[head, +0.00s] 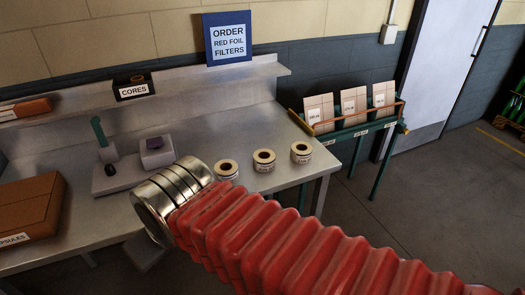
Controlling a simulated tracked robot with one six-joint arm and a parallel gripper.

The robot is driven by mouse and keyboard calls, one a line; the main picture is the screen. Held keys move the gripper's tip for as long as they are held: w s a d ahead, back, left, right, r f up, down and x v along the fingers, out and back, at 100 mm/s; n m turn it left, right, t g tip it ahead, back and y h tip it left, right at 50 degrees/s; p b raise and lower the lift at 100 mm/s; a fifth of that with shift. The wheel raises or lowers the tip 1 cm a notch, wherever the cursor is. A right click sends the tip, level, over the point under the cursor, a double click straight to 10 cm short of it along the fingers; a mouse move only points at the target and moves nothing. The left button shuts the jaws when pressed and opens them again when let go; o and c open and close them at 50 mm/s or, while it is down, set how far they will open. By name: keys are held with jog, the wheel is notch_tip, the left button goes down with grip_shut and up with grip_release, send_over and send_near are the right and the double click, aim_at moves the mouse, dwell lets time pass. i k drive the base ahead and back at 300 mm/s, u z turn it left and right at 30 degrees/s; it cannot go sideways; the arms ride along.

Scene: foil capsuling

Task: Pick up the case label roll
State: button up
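Three cream label rolls with dark cores stand in a slanting row on the right part of the steel bench (245,110). They are a left roll (227,170), a middle roll (264,161) and a right roll (301,153). Each has small print on its side, too small to read, so I cannot tell which is the case label roll. My red ribbed arm crosses the foreground up to steel rings, just left of and in front of the left roll, whose lower edge it partly covers. No gripper fingers show.
A brown capsules box (28,205) and a grey device (130,170) stand on the bench at left. A shelf (180,83) behind holds a cores box (133,87) and an order sign (228,40). A green rack (350,122) with several cartons stands right.

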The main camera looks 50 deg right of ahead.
aim_at(264, 160)
jog(key=z, duration=0.5)
jog(key=i, duration=0.85)
jog(key=z, duration=0.5)
